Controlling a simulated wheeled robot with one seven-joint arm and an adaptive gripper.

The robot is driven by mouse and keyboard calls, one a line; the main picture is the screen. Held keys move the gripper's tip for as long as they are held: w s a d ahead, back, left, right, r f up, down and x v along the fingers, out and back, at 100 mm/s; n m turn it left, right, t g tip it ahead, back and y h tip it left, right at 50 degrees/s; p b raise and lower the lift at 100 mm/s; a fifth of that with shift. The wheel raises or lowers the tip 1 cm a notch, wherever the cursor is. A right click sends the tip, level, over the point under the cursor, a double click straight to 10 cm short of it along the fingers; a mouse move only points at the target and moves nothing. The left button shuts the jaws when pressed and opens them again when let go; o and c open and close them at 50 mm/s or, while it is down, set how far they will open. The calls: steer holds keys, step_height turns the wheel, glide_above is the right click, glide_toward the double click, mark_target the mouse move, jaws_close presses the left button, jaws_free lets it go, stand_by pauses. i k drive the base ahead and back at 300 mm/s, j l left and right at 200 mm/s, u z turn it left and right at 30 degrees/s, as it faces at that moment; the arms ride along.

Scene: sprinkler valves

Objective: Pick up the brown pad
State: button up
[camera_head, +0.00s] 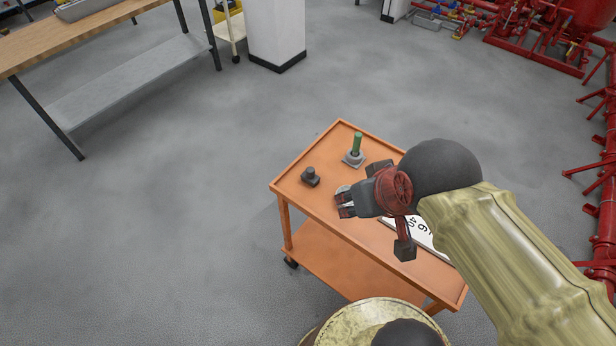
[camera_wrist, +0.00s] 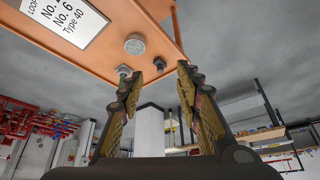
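I cannot make out a brown pad in either view. The orange cart (camera_head: 330,226) stands in the middle of the head view. My gripper (camera_head: 346,204) is above its top, with the fingers pointing left. A pale round grey piece shows partly behind the fingers; in the wrist view this looks like the grey disc (camera_wrist: 135,45) on the cart top. In the wrist view my gripper (camera_wrist: 160,72) has its two fingers spread apart with nothing between them. A small dark fitting (camera_head: 310,177) and a green-handled piece on a grey base (camera_head: 354,153) stand on the cart.
A white printed sign (camera_wrist: 68,20) lies on the cart; my arm partly hides it in the head view. A wooden-topped bench (camera_head: 60,45) stands at the upper left, and red pipes (camera_head: 606,200) run along the right. The grey floor left of the cart is clear.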

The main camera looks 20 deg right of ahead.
mark_target(309, 176)
steer(key=i+j, duration=0.65)
steer(key=i+z, duration=0.05)
